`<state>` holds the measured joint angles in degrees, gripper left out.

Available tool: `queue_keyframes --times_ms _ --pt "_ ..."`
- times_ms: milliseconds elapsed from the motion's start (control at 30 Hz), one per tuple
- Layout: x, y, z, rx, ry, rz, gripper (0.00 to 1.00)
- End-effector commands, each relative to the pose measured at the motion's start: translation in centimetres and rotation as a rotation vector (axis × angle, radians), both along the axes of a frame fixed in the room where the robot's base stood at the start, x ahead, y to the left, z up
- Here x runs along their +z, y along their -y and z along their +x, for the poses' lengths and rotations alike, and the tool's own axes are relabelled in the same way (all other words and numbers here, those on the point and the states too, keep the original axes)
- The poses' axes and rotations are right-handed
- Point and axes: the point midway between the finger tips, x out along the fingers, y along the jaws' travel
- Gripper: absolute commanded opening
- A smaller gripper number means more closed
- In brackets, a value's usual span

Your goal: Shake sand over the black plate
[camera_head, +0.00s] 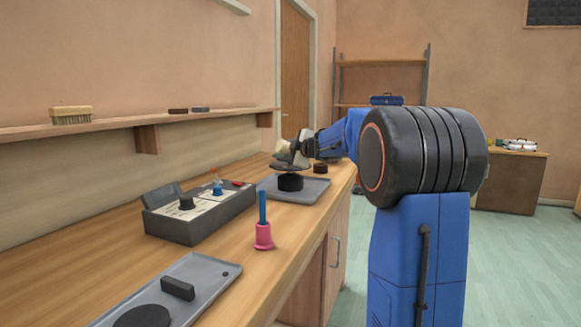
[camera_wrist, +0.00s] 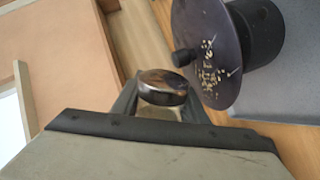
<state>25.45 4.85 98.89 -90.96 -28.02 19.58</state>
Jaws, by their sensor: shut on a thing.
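The black plate (camera_wrist: 212,22) is a dark disc on a black cylindrical base (camera_wrist: 262,30), with pale grains scattered over part of it. In the head view the plate (camera_head: 291,168) stands over its base (camera_head: 290,183) on a grey tray (camera_head: 316,190). My gripper (camera_head: 294,151) is just above the plate and partly overlaps it in the picture. The container's body is mostly hidden by the jaws.
A grey control box (camera_head: 200,212) with knobs and a pink holder (camera_head: 263,236) with a blue stick stand nearer on the bench. Another grey tray (camera_head: 205,275) lies in front. A wall shelf (camera_head: 105,126) holds a brush (camera_head: 70,116). A dark round object (camera_head: 320,168) sits beyond the plate.

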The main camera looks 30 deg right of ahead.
Motion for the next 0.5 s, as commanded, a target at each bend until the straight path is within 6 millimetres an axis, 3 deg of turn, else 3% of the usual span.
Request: queue_keyframes --times_ms 500 --pt "-0.02 0.51 0.39 0.0 0.0 0.0 0.11"
